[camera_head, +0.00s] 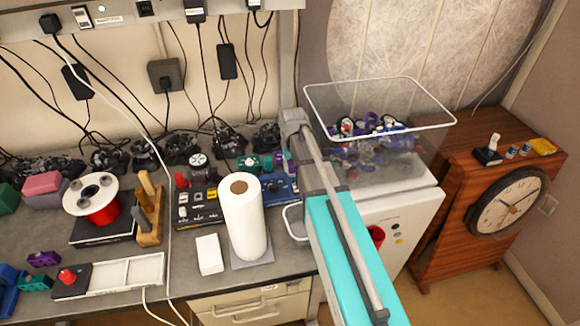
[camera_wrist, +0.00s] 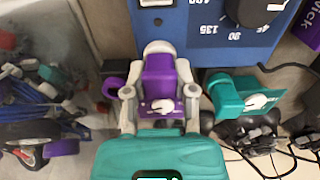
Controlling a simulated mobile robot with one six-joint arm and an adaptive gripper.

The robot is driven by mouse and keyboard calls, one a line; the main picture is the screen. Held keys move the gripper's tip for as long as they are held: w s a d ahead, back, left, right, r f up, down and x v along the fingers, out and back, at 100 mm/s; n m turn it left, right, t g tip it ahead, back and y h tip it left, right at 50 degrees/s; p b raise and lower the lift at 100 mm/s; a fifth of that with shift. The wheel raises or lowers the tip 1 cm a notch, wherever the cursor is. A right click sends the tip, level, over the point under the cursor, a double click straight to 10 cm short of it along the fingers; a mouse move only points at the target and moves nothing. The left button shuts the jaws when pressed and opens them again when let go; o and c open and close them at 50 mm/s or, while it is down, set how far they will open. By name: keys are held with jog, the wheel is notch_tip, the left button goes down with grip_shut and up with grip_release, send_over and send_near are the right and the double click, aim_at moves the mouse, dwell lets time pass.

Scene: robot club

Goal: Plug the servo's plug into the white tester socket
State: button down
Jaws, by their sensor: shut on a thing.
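In the wrist view my gripper (camera_wrist: 160,92) is shut on a purple servo-like piece (camera_wrist: 159,76) with a small white horn. A pale rounded end shows just past it. The blue tester (camera_wrist: 205,28), with a dark dial and printed numbers, lies beyond the fingertips. A white part (camera_wrist: 155,3) at its edge is cut off by the frame top; I cannot tell whether it is the socket. The held piece appears apart from it. In the head view the blue tester (camera_head: 281,189) is partly behind my arm, and my fingertips cannot be made out. No plug is clearly visible.
A teal servo (camera_wrist: 240,96) with a white horn sits right of my gripper, near dark cables. A paper towel roll (camera_head: 243,215) stands in front of the tester. A clear bin (camera_head: 425,160) of loose parts is right of my arm.

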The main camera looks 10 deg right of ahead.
dwell(0.3)
jog(key=shift+c, duration=1.8)
grip_release()
jog(key=shift+f, duration=0.1)
